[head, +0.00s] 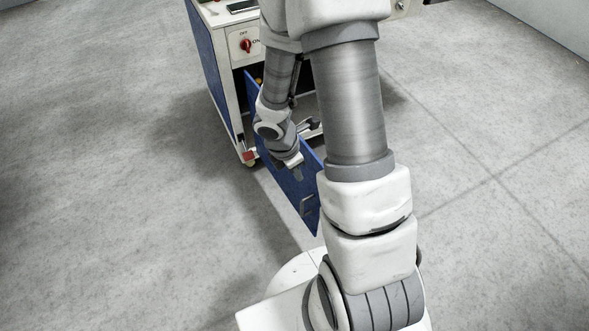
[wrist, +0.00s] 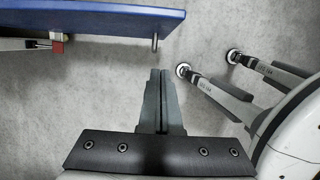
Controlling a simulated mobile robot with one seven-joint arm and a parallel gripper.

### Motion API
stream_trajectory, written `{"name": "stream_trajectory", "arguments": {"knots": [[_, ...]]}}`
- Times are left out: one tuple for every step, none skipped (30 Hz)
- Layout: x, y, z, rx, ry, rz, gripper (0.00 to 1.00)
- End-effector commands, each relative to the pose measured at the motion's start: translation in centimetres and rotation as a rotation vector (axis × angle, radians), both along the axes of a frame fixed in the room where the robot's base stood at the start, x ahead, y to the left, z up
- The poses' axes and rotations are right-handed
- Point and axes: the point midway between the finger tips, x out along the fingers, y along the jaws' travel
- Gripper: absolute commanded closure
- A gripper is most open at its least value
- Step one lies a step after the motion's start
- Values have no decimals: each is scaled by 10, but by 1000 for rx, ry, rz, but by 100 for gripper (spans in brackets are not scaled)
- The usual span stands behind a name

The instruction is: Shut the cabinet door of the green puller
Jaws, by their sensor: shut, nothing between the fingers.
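The puller's cabinet (head: 222,75) has a white frame and blue panels; I see no green on it. Its blue door (head: 308,220) stands open, swung out toward me, with a metal handle (head: 307,205) near its free end. In the wrist view the door (wrist: 90,18) crosses the top left as a blue slab, and a metal pin-like handle part (wrist: 154,42) sticks out near its end. My gripper (wrist: 160,72) is shut and empty, with its tips just below that part and apart from the door in the picture. My arm hides part of the door and cabinet.
A red switch (head: 246,45) sits on the cabinet's upper front. A red foot (head: 249,156) shows at its lower corner and also in the wrist view (wrist: 57,42). Grey floor (head: 120,200) is clear to the left and right.

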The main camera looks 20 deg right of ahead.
Motion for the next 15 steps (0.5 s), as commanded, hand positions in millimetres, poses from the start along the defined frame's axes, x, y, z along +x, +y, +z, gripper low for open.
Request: {"name": "stream_trajectory", "arguments": {"knots": [[0,-2,-16,-1,2,1,100],[0,-4,-21,-1,2,0,100],[0,-6,-28,-1,2,0,100],[1,-7,-33,0,1,0,100],[1,-8,-39,0,1,0,100],[1,-10,-45,-1,2,0,100],[1,-11,-50,-1,2,0,100],[2,-15,-47,-1,-1,-5,100],[3,-22,-43,-1,-3,-6,100],[3,-27,-43,-1,-2,-8,100],[4,-30,-43,-1,-2,-7,100],[4,-35,-43,-1,-2,-6,100],[5,-37,-43,-1,-2,-6,100],[5,-40,-43,-1,-1,-5,100],[5,-43,-43,0,-1,-4,100]]}}
